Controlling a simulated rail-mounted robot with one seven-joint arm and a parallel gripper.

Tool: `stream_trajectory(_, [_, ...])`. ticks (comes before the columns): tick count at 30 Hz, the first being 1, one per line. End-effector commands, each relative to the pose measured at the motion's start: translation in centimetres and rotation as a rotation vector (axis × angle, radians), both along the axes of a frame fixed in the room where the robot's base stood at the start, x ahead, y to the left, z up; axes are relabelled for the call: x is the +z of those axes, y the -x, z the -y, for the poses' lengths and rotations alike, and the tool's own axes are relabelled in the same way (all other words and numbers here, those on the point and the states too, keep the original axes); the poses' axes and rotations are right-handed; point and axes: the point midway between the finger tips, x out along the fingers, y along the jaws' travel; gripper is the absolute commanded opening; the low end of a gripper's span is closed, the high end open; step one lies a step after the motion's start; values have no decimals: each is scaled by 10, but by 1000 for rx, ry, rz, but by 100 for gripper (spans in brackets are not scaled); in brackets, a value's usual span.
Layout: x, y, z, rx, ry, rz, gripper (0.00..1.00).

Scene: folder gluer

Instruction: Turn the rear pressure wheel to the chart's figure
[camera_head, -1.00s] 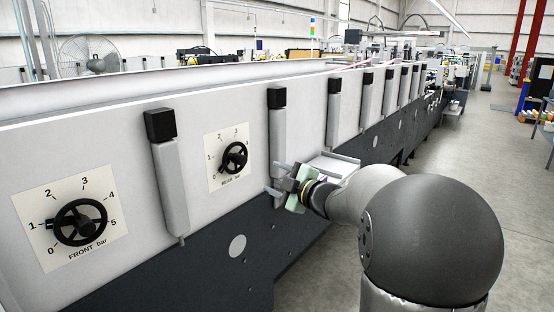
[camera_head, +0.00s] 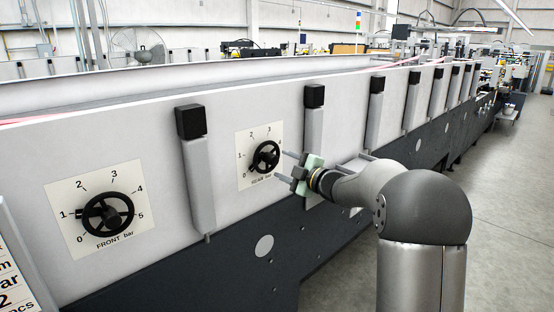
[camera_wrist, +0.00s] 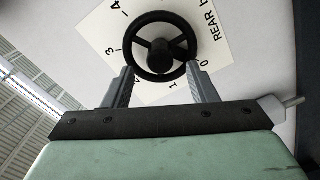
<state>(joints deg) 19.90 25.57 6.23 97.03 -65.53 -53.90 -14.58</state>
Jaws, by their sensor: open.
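The rear pressure wheel (camera_head: 266,156) is a black spoked handwheel on a white dial plate marked "REAR bar". It also fills the top of the wrist view (camera_wrist: 158,50), with figures around it. Which figure it points to cannot be read. My gripper (camera_head: 280,164) is open, just right of the wheel, its two fingers pointing toward it. In the wrist view the fingertips (camera_wrist: 160,68) lie on either side of the wheel's lower part; contact cannot be told. A chart sheet (camera_head: 18,275) is cut off at the lower left, with only fragments such as "2" legible.
The front wheel (camera_head: 108,213) sits on its own "FRONT bar" dial at left. A grey post with a black cap (camera_head: 198,170) stands out from the panel between the dials. Another capped post (camera_head: 314,115) is right of the rear dial. Open floor lies at right.

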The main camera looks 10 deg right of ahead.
Motion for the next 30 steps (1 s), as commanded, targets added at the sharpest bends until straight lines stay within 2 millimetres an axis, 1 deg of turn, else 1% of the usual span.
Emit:
stream_trajectory(1, [1,-8,-6,3,0,-1,52])
stream_trajectory(3, [1,-16,-12,3,0,-1,52])
stream_trajectory(7, [0,-27,-18,0,0,-1,52])
stream_trajectory(12, [0,-33,-22,0,0,0,52])
stream_trajectory(18, [0,-33,-22,0,0,0,52])
stream_trajectory(19, [0,-33,-22,0,0,0,50])
stream_trajectory(20, [0,-33,-22,0,0,0,41])
stream_trajectory(21, [0,-33,-22,0,0,0,30])
stream_trajectory(23, [0,-33,-22,0,0,0,13])
stream_trajectory(24, [0,-33,-22,0,0,0,7])
stream_trajectory(30, [0,-33,-22,0,-5,-3,8])
